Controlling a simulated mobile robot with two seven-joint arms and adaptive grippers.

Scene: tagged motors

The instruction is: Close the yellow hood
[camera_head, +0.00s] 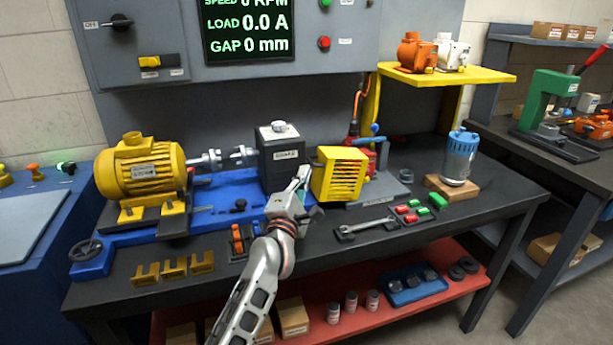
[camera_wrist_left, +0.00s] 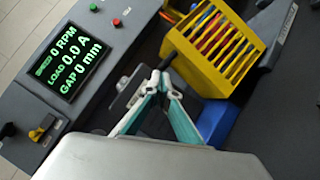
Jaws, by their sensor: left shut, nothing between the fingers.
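The yellow hood (camera_head: 339,174) is a box-shaped cover with slots in its front face. It stands on the bench just right of the dark block, and it also shows in the left wrist view (camera_wrist_left: 188,64) at the upper right, with coloured parts visible through its slots. My left gripper (camera_head: 303,171) is shut and empty, between the dark block and the hood's left side. In the left wrist view my fingertips (camera_wrist_left: 165,76) are together close to the hood's left edge; I cannot tell whether they touch it. My right gripper is not in view.
The dark block (camera_head: 282,165) and yellow motor (camera_head: 140,170) stand left of the hood. A wrench (camera_head: 365,228) and red and green parts lie in front. A blue motor (camera_head: 459,157) stands at right. A yellow shelf (camera_head: 445,77) overhangs behind.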

